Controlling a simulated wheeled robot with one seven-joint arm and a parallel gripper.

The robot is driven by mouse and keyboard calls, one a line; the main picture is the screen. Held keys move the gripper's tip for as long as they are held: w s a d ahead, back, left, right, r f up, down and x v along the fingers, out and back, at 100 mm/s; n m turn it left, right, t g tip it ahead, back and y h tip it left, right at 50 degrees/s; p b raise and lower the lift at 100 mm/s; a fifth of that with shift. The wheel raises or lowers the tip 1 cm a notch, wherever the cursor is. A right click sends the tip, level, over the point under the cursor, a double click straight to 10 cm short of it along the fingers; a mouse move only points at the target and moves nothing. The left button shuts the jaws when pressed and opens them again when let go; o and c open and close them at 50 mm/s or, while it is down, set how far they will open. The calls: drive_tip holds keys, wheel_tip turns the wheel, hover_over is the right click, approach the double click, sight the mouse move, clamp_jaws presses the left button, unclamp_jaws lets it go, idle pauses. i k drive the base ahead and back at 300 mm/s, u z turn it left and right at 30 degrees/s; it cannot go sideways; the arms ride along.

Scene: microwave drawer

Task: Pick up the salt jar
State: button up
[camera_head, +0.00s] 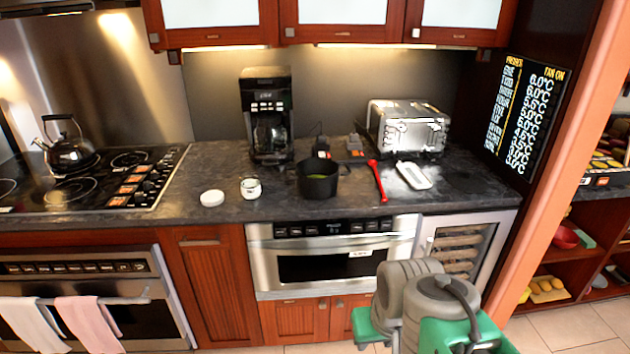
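A small clear jar with white contents (251,188), which looks like the salt jar, stands upright on the dark stone counter (225,230). It is between a round white lid or dish (212,198) and a black pot (318,178). Its label is too small to read. Grey and green links of my arm show at the lower right, in front of the cabinets and well apart from the jar. My gripper's fingers do not show.
A coffee maker (267,115) stands behind the jar. A red-handled utensil (377,180), a white tray (413,175) and a toaster (408,128) are to the right. A stove with a kettle (70,150) is at left. Counter in front of the jar is clear.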

sight(250, 185)
drive_tip(key=u, duration=0.4)
drive_tip(key=i, duration=0.95)
drive_tip(key=u, duration=1.8)
